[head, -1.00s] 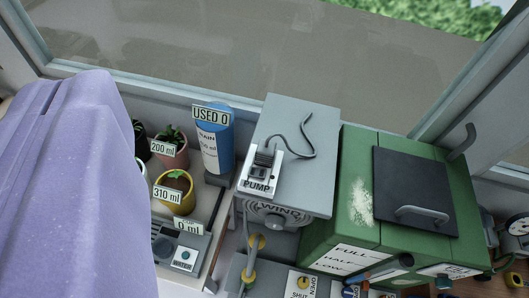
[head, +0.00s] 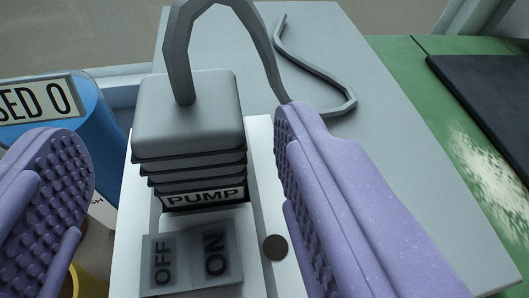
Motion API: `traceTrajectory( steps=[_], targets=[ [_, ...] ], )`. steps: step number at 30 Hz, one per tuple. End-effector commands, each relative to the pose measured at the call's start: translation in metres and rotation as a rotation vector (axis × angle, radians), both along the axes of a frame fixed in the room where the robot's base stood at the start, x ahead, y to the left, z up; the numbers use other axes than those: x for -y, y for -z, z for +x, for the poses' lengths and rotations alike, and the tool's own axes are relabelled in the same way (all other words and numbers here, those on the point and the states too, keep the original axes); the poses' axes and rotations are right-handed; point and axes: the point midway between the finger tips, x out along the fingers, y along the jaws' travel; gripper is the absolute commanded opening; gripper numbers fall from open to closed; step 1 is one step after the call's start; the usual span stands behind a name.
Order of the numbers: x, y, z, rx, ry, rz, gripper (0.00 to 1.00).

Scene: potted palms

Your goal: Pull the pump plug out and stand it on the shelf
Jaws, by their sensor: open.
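The grey pump plug (head: 190,115), ribbed and labelled PUMP, stands in the white socket plate (head: 262,200) with its grey cord (head: 180,55) rising from the top. An OFF/ON rocker switch (head: 192,262) is on the plate in front of the plug. My gripper (head: 175,175) is open, one purple studded finger left of the plug and the other right of it. Both fingers appear apart from the plug. The plug's prongs are hidden.
The plate sits on a grey box top (head: 400,150), which is mostly bare apart from the trailing cord. A green bin (head: 465,125) with a dark lid is at right.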

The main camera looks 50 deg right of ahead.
Motion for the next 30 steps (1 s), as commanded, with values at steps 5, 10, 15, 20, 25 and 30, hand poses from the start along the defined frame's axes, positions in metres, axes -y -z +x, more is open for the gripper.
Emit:
traceTrajectory(
  steps=[5,10,15,20,25,30],
  targets=[
    [0.019,0.014,0.018,0.001,0.001,0.002,0.68],
    [0.033,0.021,0.036,0.0,-0.002,0.002,0.68],
    [0.035,0.02,0.041,0.002,-0.004,0.001,0.68],
    [0.035,0.02,0.041,0.002,-0.004,0.001,0.57],
    [0.035,0.02,0.041,0.002,-0.004,0.001,0.18],
    [0.035,0.02,0.041,0.003,-0.004,0.002,0.12]
  ],
)
